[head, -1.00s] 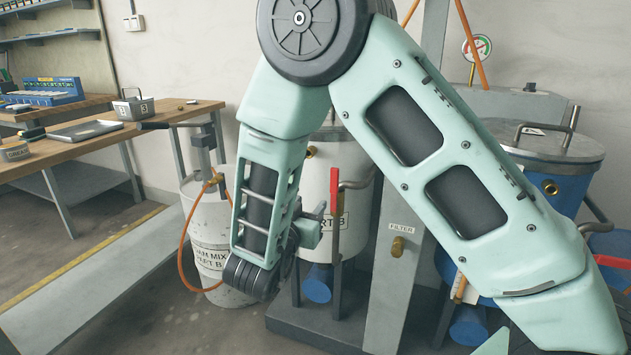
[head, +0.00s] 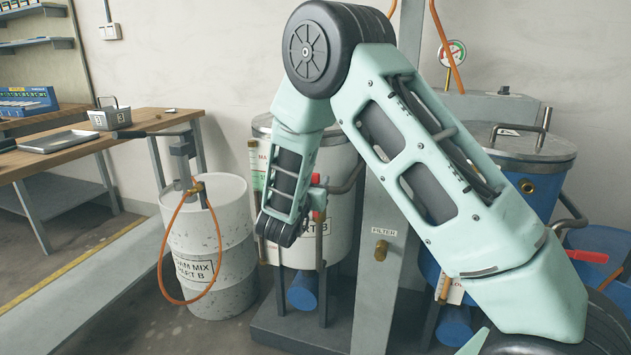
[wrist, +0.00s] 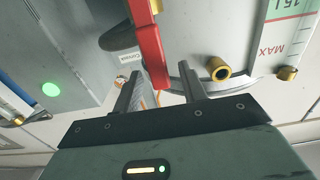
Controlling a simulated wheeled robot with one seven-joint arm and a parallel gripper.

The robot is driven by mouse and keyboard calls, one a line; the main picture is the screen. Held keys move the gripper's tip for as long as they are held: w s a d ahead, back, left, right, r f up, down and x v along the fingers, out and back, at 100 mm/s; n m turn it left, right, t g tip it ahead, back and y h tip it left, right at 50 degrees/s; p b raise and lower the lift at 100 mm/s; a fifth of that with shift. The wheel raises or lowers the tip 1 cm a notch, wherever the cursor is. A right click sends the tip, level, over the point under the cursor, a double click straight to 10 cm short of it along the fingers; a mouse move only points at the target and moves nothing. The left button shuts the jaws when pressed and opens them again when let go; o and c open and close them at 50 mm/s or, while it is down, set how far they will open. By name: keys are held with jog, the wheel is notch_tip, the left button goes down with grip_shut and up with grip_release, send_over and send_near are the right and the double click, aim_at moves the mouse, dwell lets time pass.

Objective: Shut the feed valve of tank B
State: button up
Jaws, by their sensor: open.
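Tank B (head: 338,215) is the white tank with a lid and a "PART B" label, at the middle of the head view. Its red valve lever (head: 317,206) shows only in part there, with my arm and gripper covering some of it. In the wrist view the red lever (wrist: 148,40) comes down from the top edge, and its lower end lies between my two fingers. My gripper (wrist: 160,78) is open around that end, with gaps at the sides; I cannot tell whether it touches. In the head view my gripper (head: 322,188) is at the tank's front.
A blue tank (head: 543,185) with another red handle (head: 587,256) stands at the right. A grey column marked "FILTER" (head: 383,270) stands just right of tank B. A white drum (head: 208,245) with an orange hose is at the left, beside a workbench (head: 60,155).

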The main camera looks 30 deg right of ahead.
jog(key=shift+x, duration=0.8)
grip_shut()
jog(key=shift+s+d, duration=0.1)
